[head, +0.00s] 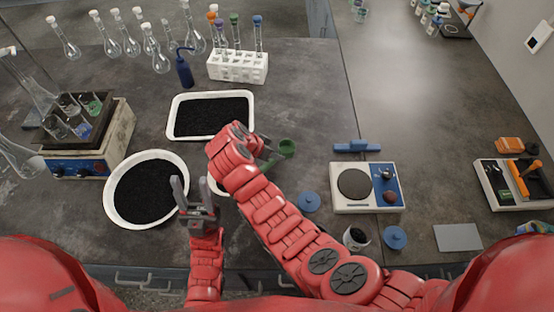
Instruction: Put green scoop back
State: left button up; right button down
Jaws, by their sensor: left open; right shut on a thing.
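The green scoop (287,147) is above the bench, right of the white tray of black grains. Its bowl points up and to the right, and its handle runs down-left to my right gripper (266,155). My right gripper is shut on the handle; the wrist partly hides the grip. My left gripper (191,196) is open and empty, at the right rim of the round white bowl (113,205) of black grains. I cannot tell whether it touches the rim.
A white tray (252,125) of black grains lies behind my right wrist. A small white container (217,187) is partly hidden by my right arm. A balance (368,207), blue lids (309,201) and a small cup (356,239) stand to the right. A tube rack (238,68) is behind.

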aim_at(276, 168)
jog(key=f, duration=0.1)
jog(key=f+p, duration=0.1)
jog(key=shift+d+f, duration=0.2)
jog(key=shift+f, duration=0.2)
jog(key=shift+a+f, duration=0.1)
jog(key=shift+f, duration=0.45)
jog(key=shift+f, duration=0.2)
jog(key=c, duration=0.7)
grip_release()
